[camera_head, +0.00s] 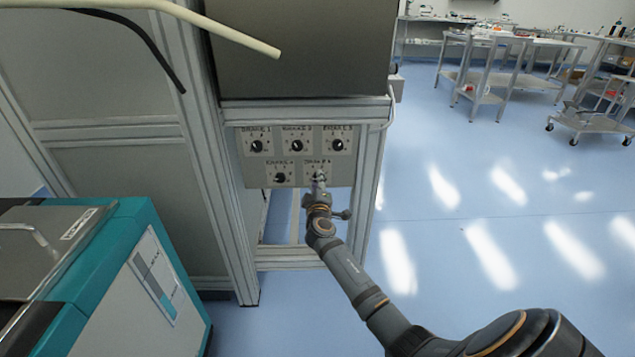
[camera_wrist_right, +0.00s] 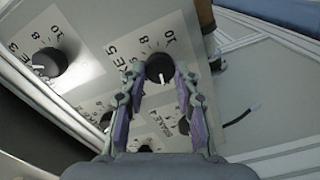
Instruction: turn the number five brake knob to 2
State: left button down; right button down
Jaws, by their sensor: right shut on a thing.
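The number five brake knob (camera_wrist_right: 160,67) is round and black, on a pale control panel (camera_head: 240,168). In the right wrist view its label "5" lies to its left and an "8" and a "10" show above it. A white mark on the knob points down in that view; the number it meets is not readable. My right gripper (camera_head: 319,184) is at the panel's lower right dial and hides most of it. In the right wrist view my right gripper (camera_wrist_right: 160,75) has a finger on each side of the knob, shut on it. My left gripper is not in view.
Other brake knobs sit close by: the upper right one (camera_head: 338,145), upper middle one (camera_head: 297,146), upper left one (camera_head: 257,146) and lower left one (camera_head: 280,178). A metal frame post (camera_head: 366,215) stands right of the panel. A teal machine (camera_head: 135,280) stands front left.

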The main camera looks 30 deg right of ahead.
jog(key=shift+f, duration=0.1)
dwell(0.3)
jog(key=c, duration=1)
grip_release()
jog(key=v, duration=1.2)
jog(key=shift+s, duration=0.1)
